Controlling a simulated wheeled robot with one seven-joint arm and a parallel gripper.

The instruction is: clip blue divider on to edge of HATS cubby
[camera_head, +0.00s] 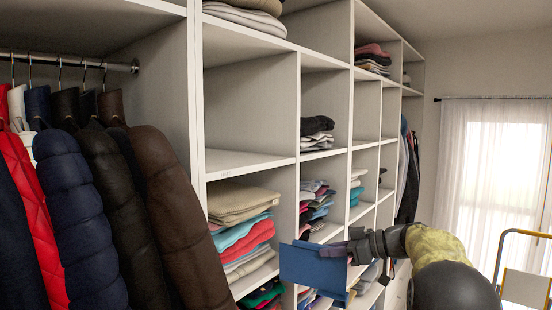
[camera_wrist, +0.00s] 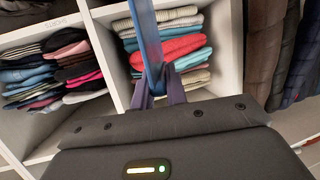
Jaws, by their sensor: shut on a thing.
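The blue divider (camera_head: 314,268) is a flat panel held in front of the lower cubbies in the head view. In the wrist view the divider (camera_wrist: 151,45) shows nearly edge-on as a narrow upright blue strip. My gripper (camera_head: 347,248) is shut on the divider's right side; its fingers also show in the wrist view (camera_wrist: 158,88). The divider looks apart from the shelf edges, though its depth is hard to judge. An empty cubby (camera_head: 245,160) at centre-left has faint lettering on its front edge, too small to read surely. I cannot tell which cubby is HATS.
Folded clothes (camera_head: 245,225) fill the cubby behind and left of the divider. Other cubbies with folded clothes (camera_head: 316,200) lie to the right. Coats (camera_head: 100,200) hang at left. A yellow-railed object (camera_head: 525,234) stands at lower right, before a curtained window (camera_head: 490,170).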

